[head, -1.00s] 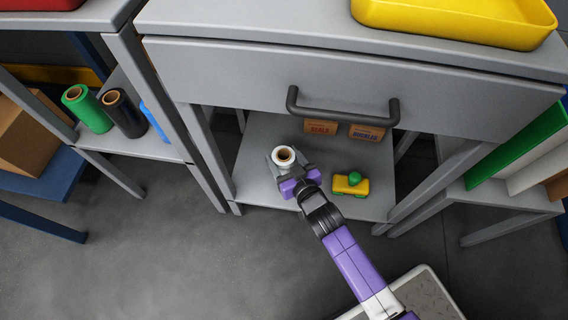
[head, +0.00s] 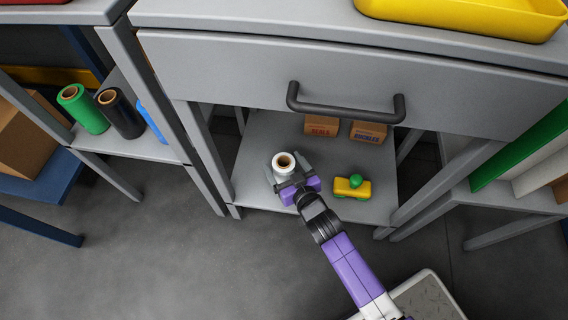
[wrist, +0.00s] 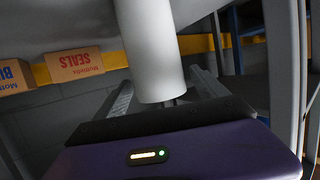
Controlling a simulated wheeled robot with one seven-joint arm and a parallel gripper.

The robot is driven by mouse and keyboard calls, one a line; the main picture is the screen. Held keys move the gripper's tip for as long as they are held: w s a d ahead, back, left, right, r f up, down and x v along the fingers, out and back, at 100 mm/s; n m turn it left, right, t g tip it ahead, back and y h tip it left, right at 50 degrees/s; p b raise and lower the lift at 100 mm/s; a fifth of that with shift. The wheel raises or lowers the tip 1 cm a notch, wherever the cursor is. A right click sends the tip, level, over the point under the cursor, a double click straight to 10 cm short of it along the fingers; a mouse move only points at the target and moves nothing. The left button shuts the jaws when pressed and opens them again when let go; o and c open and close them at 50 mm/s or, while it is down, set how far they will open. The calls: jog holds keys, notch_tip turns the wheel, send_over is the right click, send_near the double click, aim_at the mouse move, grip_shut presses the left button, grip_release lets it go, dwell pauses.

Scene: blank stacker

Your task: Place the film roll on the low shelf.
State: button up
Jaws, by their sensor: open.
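The white film roll (head: 284,163) stands upright on the grey low shelf (head: 240,187) under the drawer. In the wrist view the white roll (wrist: 152,50) shows large, between the two fingers. My purple and grey gripper (head: 289,170) is at the low shelf with its fingers on either side of the roll. The fingers are open, and a gap shows beside the roll in the wrist view (wrist: 165,95). Part of the roll's lower side is hidden by the gripper in the head view.
A yellow and green toy-like object (head: 352,186) lies on the shelf right of my gripper. Two cardboard boxes, SEALS (head: 321,125) and BUCKLES (head: 368,132), stand at the back. The drawer with its dark handle (head: 345,108) overhangs the shelf. Table legs flank it.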

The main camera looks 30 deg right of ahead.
jog(key=shift+r, duration=0.2)
jog(key=p+v, duration=0.5)
jog(key=v, duration=0.7)
jog(key=shift+p, duration=0.35)
jog(key=shift+s, duration=0.1)
jog(key=s+r, duration=2.3)
jog(key=r, duration=0.1)
jog(key=shift+d+r+y, duration=0.2)
jog(key=shift+d+y, duration=0.05)
jog(key=shift+y, duration=0.05)
jog(key=shift+s, duration=0.1)
